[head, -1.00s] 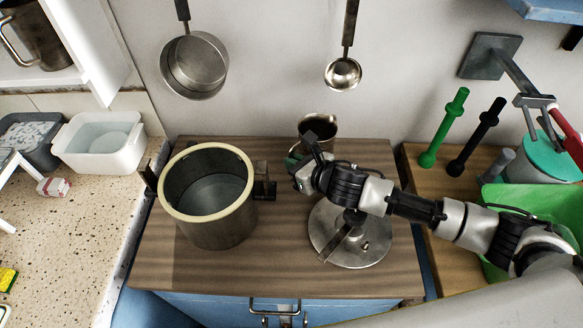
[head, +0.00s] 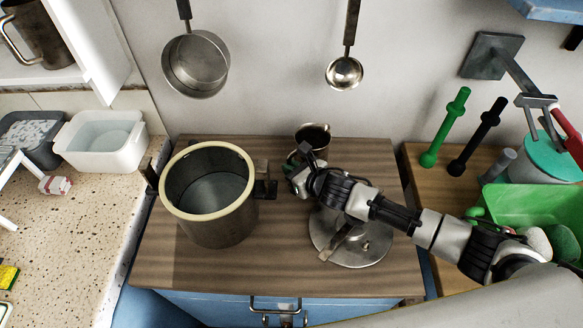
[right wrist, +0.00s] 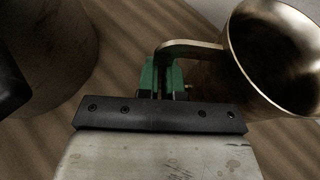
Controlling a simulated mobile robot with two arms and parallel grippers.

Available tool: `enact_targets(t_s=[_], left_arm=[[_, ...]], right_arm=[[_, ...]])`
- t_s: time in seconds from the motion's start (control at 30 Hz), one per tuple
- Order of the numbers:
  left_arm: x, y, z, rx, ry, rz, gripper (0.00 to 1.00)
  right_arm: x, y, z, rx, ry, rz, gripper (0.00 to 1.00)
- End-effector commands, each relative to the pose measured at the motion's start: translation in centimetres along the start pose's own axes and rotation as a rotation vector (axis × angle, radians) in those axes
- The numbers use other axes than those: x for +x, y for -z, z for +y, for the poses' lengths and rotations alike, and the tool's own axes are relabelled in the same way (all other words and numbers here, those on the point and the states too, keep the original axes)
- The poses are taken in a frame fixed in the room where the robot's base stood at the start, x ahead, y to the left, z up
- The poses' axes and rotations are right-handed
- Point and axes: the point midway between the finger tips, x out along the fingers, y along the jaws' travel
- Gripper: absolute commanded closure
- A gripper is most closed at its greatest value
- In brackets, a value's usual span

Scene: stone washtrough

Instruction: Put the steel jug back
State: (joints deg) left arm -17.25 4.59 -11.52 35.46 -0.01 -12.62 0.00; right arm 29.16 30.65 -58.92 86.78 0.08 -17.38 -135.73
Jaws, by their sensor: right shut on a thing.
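The steel jug (head: 313,134) is at the back middle of the wooden top, beyond my right gripper (head: 294,163). In the right wrist view the jug (right wrist: 275,55) is at the upper right, with its handle (right wrist: 190,48) reaching to the green fingers of my right gripper (right wrist: 163,80). The gripper is shut on that handle. My arm hides part of the jug in the head view, and I cannot tell whether its base touches the wood. Another steel jug (head: 38,38) stands on the white shelf at upper left. My left gripper is not in view.
A large open pot (head: 225,222) stands left of my gripper. A metal lid (head: 352,250) lies under my right arm. A pan (head: 196,66) and a ladle (head: 343,73) hang on the wall. A green bin (head: 535,205) is at right.

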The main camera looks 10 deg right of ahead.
Motion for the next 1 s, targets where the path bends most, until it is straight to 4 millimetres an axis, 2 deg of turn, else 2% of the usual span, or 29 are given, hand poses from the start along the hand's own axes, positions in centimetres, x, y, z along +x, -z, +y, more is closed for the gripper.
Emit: enact_targets(t_s=[0.03,0.17,0.57,0.67,1.0], left_arm=[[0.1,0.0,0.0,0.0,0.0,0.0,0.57],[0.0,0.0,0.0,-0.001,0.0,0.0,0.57],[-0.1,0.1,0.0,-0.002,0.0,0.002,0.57],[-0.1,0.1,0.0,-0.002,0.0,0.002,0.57],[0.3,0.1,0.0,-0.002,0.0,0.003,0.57]], right_arm=[[0.0,0.1,0.0,0.0,0.0,0.0,0.89],[0.0,0.1,0.0,0.0,0.0,0.001,0.69],[-0.6,-0.2,0.0,0.001,0.0,0.001,0.68],[-2.0,-0.1,-0.1,0.001,0.0,0.002,0.68],[-8.8,-0.1,0.0,0.0,0.0,0.002,0.68]])
